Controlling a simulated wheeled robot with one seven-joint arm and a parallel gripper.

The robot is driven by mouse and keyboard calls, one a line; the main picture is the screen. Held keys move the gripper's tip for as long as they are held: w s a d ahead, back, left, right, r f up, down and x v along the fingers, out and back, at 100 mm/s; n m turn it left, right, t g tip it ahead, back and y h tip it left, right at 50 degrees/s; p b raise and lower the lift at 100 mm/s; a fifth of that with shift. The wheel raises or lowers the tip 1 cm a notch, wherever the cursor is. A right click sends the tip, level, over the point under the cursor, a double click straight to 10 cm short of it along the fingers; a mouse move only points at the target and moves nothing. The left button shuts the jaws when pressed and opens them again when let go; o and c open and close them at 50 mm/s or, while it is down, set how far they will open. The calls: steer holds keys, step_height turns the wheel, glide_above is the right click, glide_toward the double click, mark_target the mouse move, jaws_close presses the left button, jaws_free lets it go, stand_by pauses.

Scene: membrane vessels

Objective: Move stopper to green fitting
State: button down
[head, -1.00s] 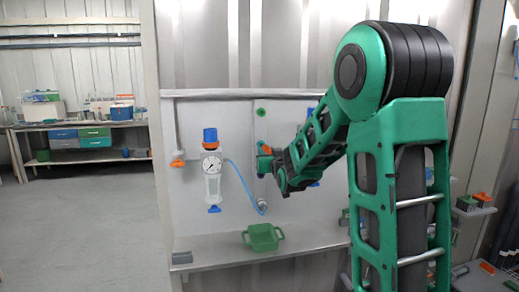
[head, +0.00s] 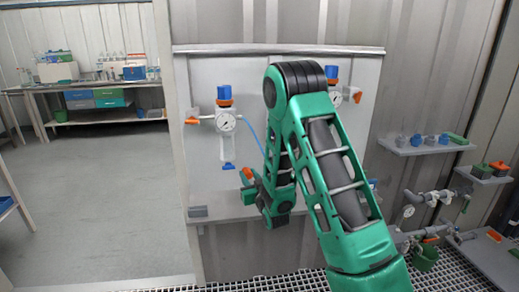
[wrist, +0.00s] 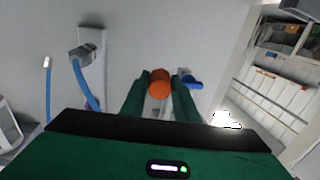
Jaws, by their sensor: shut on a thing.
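My gripper (wrist: 160,90) is shut on an orange round piece, which I take to be the stopper (wrist: 160,82); it sits between the two green fingers in the wrist view. In the head view my gripper (head: 250,184) is in front of the pale wall panel, low and left of my arm, with a small orange spot (head: 248,173) at its tip. I cannot make out the green fitting for certain; my arm covers the middle of the panel.
A gauge (head: 226,122) with blue and orange caps hangs on the panel (head: 205,160). A blue hose (wrist: 80,88) runs from a fitting on it. At right are a shelf (head: 405,150) of small parts, pipes (head: 430,197) and a green cup (head: 425,258). The left floor is clear.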

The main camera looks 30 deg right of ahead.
steer(key=s+a+f, duration=0.2)
steer(key=a+f, duration=0.1)
steer(key=f, duration=0.3)
steer(key=s+a+f+y, duration=0.1)
steer(key=s+a+f, duration=0.2)
steer(key=f, duration=0.3)
steer(key=shift+s+n+y, duration=0.25)
steer(key=shift+n+y, duration=0.05)
steer(key=shift+r, duration=0.1)
